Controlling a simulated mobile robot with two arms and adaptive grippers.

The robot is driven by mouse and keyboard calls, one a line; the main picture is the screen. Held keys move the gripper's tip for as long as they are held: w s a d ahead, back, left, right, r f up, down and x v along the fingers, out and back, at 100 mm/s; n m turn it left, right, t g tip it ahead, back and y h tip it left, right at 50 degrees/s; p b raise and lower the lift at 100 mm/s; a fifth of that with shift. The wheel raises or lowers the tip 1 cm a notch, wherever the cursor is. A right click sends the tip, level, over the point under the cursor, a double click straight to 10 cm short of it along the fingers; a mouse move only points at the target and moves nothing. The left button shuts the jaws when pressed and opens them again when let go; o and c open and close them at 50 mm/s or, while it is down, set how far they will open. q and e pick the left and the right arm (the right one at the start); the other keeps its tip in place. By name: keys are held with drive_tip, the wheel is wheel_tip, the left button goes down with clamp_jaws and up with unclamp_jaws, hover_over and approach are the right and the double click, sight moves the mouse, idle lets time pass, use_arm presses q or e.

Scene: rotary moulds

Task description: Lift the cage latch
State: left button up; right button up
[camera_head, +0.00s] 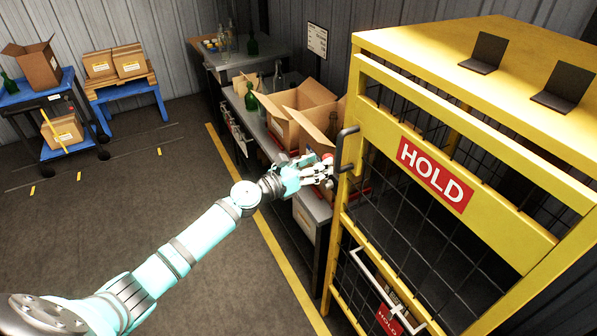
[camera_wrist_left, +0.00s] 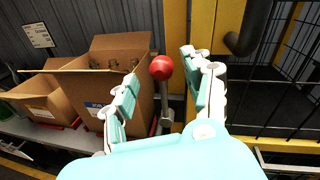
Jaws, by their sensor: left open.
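The yellow cage (camera_head: 352,107) with a red HOLD sign (camera_head: 436,173) stands at the right in the head view. Its latch has a red ball knob (camera_wrist_left: 161,67) on a grey stem, seen in the left wrist view between my fingers. A dark curved handle (camera_head: 344,150) is on the cage's left post; it also shows in the left wrist view (camera_wrist_left: 247,30). My left gripper (camera_head: 325,170) is open at the cage's left post, with its fingers either side of the latch knob. I cannot tell whether they touch it. My right gripper is not in view.
A grey bench (camera_head: 321,211) with open cardboard boxes (camera_head: 304,113) and bottles stands just left of and behind the cage. A blue cart (camera_head: 41,92) and a blue stand (camera_head: 126,90) with boxes are far left. The floor at left is clear.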

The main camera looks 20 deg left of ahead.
use_arm(q)
drive_tip(key=v, duration=1)
drive_tip(key=s+a+f+n+g+y+b, duration=0.15)
drive_tip(key=s+f+n, duration=0.25)
drive_tip(key=f+n, duration=0.55)
drive_tip(key=s+a+f+n+g+y, duration=0.1)
drive_tip(key=s+a+f+n+y, duration=0.3)
drive_tip(key=f, duration=1)
drive_tip(key=s+a+f+n+g+y+b, duration=0.1)
drive_tip(key=s+f+n+g+y, duration=0.15)
drive_tip(key=f+n, duration=0.75)
drive_tip(key=s+d+f+n+g+b, duration=0.1)
drive_tip(key=s+d+f+n+g, duration=0.15)
drive_tip(key=s+f, duration=0.75)
drive_tip(key=s+d+f+n+g, duration=0.15)
drive_tip(key=s+f+n, duration=0.25)
drive_tip(key=s+f, duration=0.5)
drive_tip(key=s+d+f+n+g, duration=0.2)
drive_tip(key=s+d+f+n, duration=0.1)
drive_tip(key=s, duration=0.7)
drive_tip(key=s+d+f+n+g, duration=0.3)
drive_tip(key=s+f, duration=0.1)
drive_tip(key=s, duration=0.6)
drive_tip(key=shift+s+f+n+g+b, duration=0.2)
drive_tip(key=shift+f+n+g+b, duration=0.1)
drive_tip(key=shift+b, duration=0.15)
drive_tip(key=shift+d, duration=0.1)
drive_tip(key=shift+c, duration=0.3)
